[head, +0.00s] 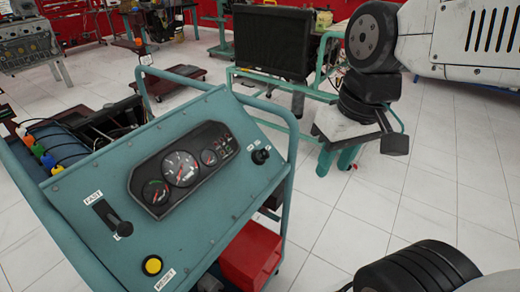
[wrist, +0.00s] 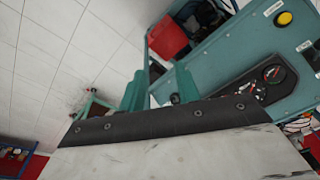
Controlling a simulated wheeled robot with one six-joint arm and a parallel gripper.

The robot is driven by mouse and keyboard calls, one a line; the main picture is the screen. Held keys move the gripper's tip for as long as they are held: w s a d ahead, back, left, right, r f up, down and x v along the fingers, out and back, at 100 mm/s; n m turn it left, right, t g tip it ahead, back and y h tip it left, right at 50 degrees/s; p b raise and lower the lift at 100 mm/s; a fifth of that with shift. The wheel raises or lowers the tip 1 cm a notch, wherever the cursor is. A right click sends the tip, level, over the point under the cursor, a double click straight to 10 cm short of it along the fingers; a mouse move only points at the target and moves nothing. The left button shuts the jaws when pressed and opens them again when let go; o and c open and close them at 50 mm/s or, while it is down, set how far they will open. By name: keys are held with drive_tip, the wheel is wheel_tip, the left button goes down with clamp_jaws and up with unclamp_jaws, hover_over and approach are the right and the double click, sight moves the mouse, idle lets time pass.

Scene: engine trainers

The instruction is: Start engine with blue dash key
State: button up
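The blue-green dash panel (head: 205,165) fills the lower left of the head view, with a black gauge cluster. The small black dash key switch (head: 261,156) sits right of the gauges, between small white labels. How it is turned cannot be read. In the wrist view a small dark knob (wrist: 175,99) by the panel's edge may be this switch. My gripper (head: 342,128) hangs at the end of my arm, to the right of the panel and apart from it. Its fingers are not clear. A pale plate with a black edge covers the lower wrist view.
The panel also has a black throttle lever (head: 113,218) marked FAST and a yellow button (head: 153,265). A teal rail (head: 293,135) curves along the panel's right side. A red box (head: 250,255) sits below. Another teal stand (head: 275,115) with a radiator is behind. Tiled floor right is clear.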

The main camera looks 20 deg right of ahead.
drive_tip(key=w+a+f+n+y, duration=0.2)
drive_tip(key=w+f+y, duration=0.15)
drive_tip(key=w, duration=1.15)
drive_tip(key=t, duration=0.2)
hover_over(267, 150)
drive_tip(key=s+d, duration=0.2)
wheel_tip(267, 150, down, 8)
drive_tip(key=x, duration=0.7)
drive_tip(key=shift+w+d+f, duration=0.1)
drive_tip(key=shift+d, duration=0.05)
clamp_jaws()
